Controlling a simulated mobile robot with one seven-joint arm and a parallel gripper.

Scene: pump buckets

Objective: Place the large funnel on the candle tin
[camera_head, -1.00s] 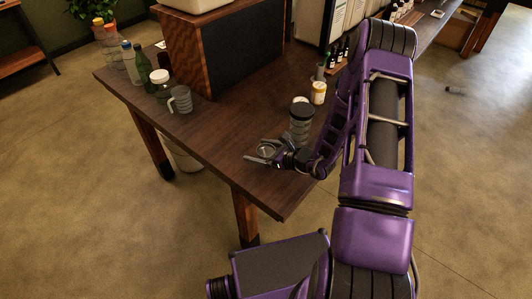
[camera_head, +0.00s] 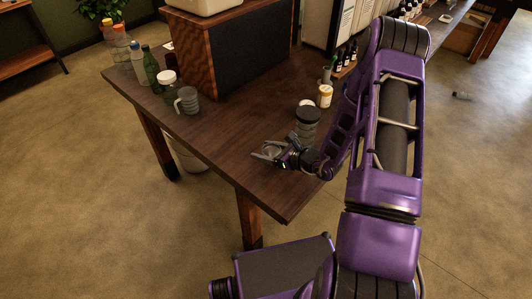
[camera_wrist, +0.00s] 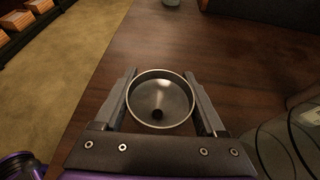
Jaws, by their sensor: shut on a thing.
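The large funnel is a round, silver metal cone (camera_wrist: 176,90) with a dark hole at its bottom, seen from above in the wrist view. My gripper (camera_wrist: 161,76) has one finger on each side of the funnel and is shut on it. In the head view the funnel (camera_head: 270,149) is small, in my gripper (camera_head: 264,152) over the table's near right part, left of a clear jar with a dark lid (camera_head: 307,124). I cannot make out the candle tin for certain; a pale round top (camera_head: 307,103) shows partly hidden behind that jar.
The clear jar (camera_wrist: 284,145) stands close on the right in the wrist view. A white-and-yellow bottle (camera_head: 325,96) stands behind it. The middle of the dark wooden table (camera_head: 238,125) is clear.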

